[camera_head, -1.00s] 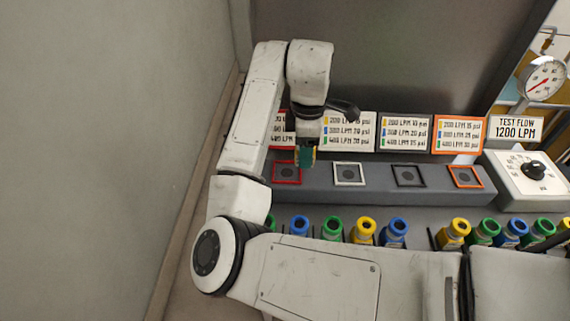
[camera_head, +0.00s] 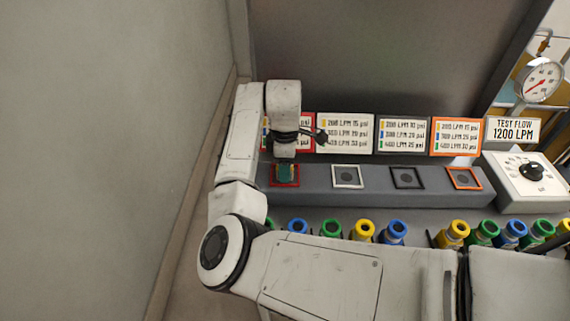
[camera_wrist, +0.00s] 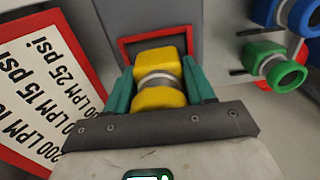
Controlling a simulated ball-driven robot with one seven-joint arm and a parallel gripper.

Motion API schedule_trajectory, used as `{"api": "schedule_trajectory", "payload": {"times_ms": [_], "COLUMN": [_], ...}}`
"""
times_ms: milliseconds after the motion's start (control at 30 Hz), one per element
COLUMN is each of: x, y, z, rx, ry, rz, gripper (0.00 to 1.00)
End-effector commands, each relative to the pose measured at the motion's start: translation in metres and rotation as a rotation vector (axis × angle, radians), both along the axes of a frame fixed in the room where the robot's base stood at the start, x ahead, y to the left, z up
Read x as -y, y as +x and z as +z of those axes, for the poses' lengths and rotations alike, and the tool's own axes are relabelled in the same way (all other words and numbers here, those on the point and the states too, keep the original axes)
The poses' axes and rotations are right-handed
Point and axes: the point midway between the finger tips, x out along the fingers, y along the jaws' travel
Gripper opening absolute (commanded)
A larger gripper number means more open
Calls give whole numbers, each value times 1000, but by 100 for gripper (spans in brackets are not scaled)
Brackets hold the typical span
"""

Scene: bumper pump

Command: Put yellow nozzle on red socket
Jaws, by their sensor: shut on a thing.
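A yellow nozzle (camera_wrist: 160,82) with a pale metal ring shows in the wrist view between the green fingers of my gripper (camera_wrist: 160,88). My gripper is shut on it. The red socket (camera_wrist: 128,46) is a red square frame just beyond the nozzle in the wrist view, partly covered by it. In the head view my gripper (camera_head: 286,172) points down over the red socket (camera_head: 295,184), at the left end of the grey ledge. The nozzle is hidden there by the fingers. I cannot tell whether the nozzle touches the socket.
White (camera_head: 348,176), black (camera_head: 407,178) and orange (camera_head: 464,178) sockets sit empty along the grey ledge to the right. Several blue, green and yellow nozzles stand in a row in front. Label signs (camera_head: 345,133) stand behind the ledge. A dial box (camera_head: 528,180) is at right.

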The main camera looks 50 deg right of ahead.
Motion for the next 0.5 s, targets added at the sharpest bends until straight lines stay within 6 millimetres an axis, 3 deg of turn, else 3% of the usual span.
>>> {"api": "schedule_trajectory", "payload": {"times_ms": [233, 267, 500], "x": [0, 0, 0], "y": [0, 0, 0], "z": [-2, -2, -2], "rx": [1, 1, 0], "ry": [-1, 1, 0], "rz": [0, 0, 0], "gripper": [14, 56, 79]}}
